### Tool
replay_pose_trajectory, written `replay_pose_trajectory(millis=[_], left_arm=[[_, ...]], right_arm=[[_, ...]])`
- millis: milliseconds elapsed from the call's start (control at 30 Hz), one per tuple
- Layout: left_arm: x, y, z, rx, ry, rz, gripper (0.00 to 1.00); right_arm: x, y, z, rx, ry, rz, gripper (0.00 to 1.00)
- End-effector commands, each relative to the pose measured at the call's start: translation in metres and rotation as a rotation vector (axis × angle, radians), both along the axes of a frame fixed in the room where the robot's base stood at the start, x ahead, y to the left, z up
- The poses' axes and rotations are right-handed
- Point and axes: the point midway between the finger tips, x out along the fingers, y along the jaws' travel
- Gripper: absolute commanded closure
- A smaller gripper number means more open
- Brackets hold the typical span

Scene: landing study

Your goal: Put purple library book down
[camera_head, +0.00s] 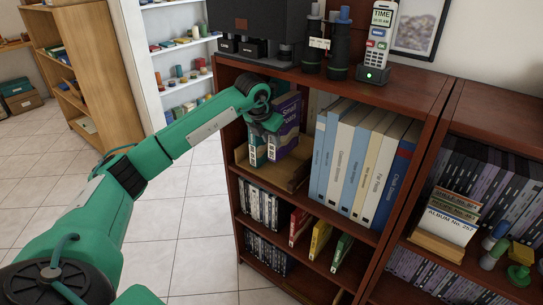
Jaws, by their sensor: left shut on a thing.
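The purple library book (291,112) is upright and slightly tilted in the upper compartment of the dark red-brown bookcase (378,97). My left gripper (264,148) reaches in from the left and is shut on the book, with its fingers covering part of the book's left side. A light wooden holder (290,178) sits below the book on the shelf. I cannot tell whether the book's lower edge touches it. My right gripper is not in view.
A row of blue, white and cream books (362,160) stands right of the purple book. Lower shelves hold dark cases (258,205) and a few coloured books (320,238). A phone (380,40) and dark cylinders (340,45) stand on top. Tiled floor (180,235) is clear at left.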

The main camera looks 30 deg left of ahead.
Motion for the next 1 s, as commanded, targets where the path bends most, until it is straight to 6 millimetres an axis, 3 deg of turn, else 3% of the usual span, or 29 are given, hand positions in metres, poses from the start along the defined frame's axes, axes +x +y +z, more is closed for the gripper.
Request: replay_pose_trajectory(millis=[100,367,600,833,867,933,1000], left_arm=[[0.001,0.000,-0.019,0.000,0.000,0.000,1.00],[0.001,0.000,-0.036,0.000,-0.003,0.000,1.00],[0.003,-0.001,-0.068,-0.001,-0.002,0.000,1.00],[0.005,0.000,-0.069,0.000,-0.003,-0.001,1.00],[0.004,0.000,-0.071,0.000,0.000,-0.001,0.65],[0.004,0.000,-0.071,0.000,0.000,-0.001,0.51],[0.004,0.000,-0.071,0.000,0.000,-0.001,0.49]], right_arm=[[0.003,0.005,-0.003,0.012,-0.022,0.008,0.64],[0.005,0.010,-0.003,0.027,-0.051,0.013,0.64],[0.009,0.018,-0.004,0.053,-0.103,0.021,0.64],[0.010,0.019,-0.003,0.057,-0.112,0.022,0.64],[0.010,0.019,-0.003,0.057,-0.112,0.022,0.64],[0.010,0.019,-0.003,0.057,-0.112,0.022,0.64],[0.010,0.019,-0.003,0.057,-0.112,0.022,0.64]])
